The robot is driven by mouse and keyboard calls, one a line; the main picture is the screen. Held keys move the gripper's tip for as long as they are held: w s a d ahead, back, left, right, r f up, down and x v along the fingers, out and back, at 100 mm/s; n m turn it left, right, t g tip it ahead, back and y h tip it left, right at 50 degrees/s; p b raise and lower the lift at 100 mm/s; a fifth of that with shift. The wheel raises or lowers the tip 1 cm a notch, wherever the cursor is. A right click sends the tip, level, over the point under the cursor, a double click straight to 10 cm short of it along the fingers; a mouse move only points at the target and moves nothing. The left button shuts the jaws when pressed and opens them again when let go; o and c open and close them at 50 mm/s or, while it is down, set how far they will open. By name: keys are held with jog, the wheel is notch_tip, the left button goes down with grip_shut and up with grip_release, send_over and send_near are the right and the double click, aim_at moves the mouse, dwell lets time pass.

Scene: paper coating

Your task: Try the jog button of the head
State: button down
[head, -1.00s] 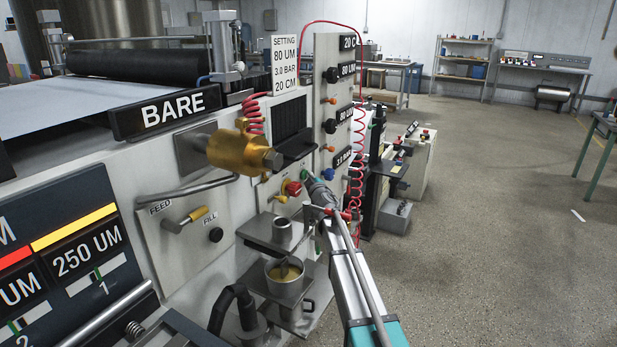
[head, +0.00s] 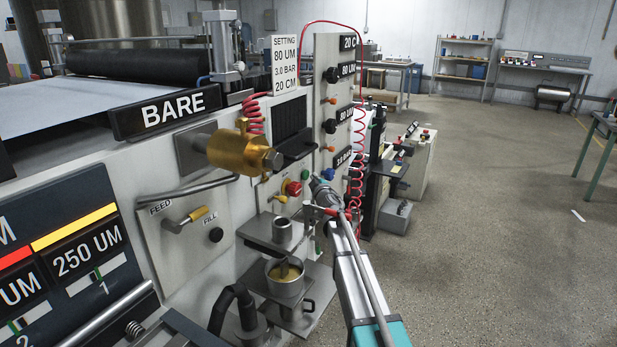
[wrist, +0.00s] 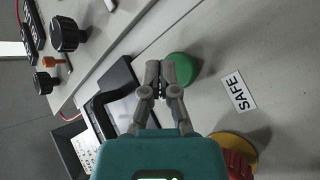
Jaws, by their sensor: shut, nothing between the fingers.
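A round green button (head: 304,174) sits on the pale control panel. It shows larger in the wrist view (wrist: 184,69), with a shadow beside it. My gripper (head: 312,179) is shut and empty in front of the panel, just right of the green button in the head view. In the wrist view my gripper's closed fingertips (wrist: 160,66) overlap the button's left edge; I cannot tell whether they touch it. A red mushroom button (head: 294,188) on a yellow base is lower left of the green one. No label on the green button is readable.
A black bracket (wrist: 103,103) stands out from the panel near my fingers. A brass valve (head: 238,150) and a cup (head: 284,276) are left of my arm. The floor to the right is open.

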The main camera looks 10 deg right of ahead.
jog(key=shift+s+d, duration=0.1)
jog(key=shift+d, duration=0.05)
jog(key=shift+s+d, duration=0.7)
jog(key=shift+d, duration=0.25)
jog(key=shift+s+d, duration=0.7)
jog(key=shift+d, duration=0.25)
